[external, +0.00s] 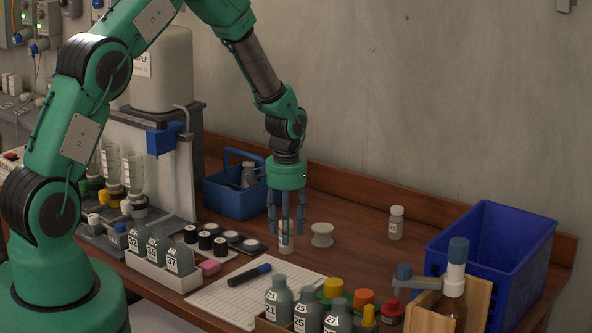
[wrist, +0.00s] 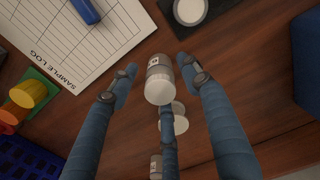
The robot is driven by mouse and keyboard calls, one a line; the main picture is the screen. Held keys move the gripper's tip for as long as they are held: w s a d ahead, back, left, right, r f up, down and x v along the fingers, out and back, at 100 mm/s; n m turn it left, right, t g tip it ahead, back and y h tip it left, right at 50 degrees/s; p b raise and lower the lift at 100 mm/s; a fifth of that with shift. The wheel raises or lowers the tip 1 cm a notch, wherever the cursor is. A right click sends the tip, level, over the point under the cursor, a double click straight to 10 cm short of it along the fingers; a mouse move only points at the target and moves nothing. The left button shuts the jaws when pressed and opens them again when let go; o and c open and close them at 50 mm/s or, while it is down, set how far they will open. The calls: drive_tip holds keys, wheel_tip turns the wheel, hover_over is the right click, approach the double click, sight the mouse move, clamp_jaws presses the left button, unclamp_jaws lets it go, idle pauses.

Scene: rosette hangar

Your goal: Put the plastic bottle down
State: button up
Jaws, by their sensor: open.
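A small plastic bottle (external: 286,243) with a pale cap and a grey, labelled body stands upright on the wooden table, beside the corner of the sample log sheet (external: 240,295). In the wrist view the bottle (wrist: 159,82) is seen from above, cap towards the camera. My gripper (external: 287,228) points straight down over it, with its blue fingers around the bottle. In the wrist view the fingers are spread, with gaps between the bottle and the two side fingers. The third finger partly hides what lies behind the bottle.
A white spool (external: 321,234) stands close to the right, and another small bottle (external: 396,223) farther right. A blue caddy (external: 232,198) is behind left, a blue crate (external: 478,222) at right. Capped bottles (external: 307,308) stand in front. A marker (external: 249,275) lies on the sheet.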

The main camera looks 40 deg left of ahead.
wheel_tip(320, 180, up, 9)
drive_tip(key=shift+f, duration=0.1)
idle(0.3)
idle(0.5)
drive_tip(key=shift+r, duration=0.2)
drive_tip(key=s+r+t, duration=0.1)
drive_tip(key=s+r, duration=0.4)
drive_tip(key=r, duration=0.4)
drive_tip(key=s+a+r+t, duration=0.1)
drive_tip(key=s+r, duration=0.4)
drive_tip(key=r, duration=0.4)
drive_tip(key=s+r+t, duration=0.1)
drive_tip(key=s+r, duration=0.4)
drive_tip(key=r, duration=0.4)
drive_tip(key=s+r+t, duration=0.1)
drive_tip(key=s+r, duration=0.2)
drive_tip(key=s, duration=0.5)
drive_tip(key=s+r+m, duration=0.1)
drive_tip(key=s+r, duration=0.1)
drive_tip(key=s, duration=0.6)
drive_tip(key=s+r+t, duration=0.1)
drive_tip(key=s+r, duration=0.2)
drive_tip(key=s, duration=0.6)
drive_tip(key=shift+a+r+t, duration=0.3)
drive_tip(key=shift+r, duration=0.05)
drive_tip(key=shift+s, duration=0.1)
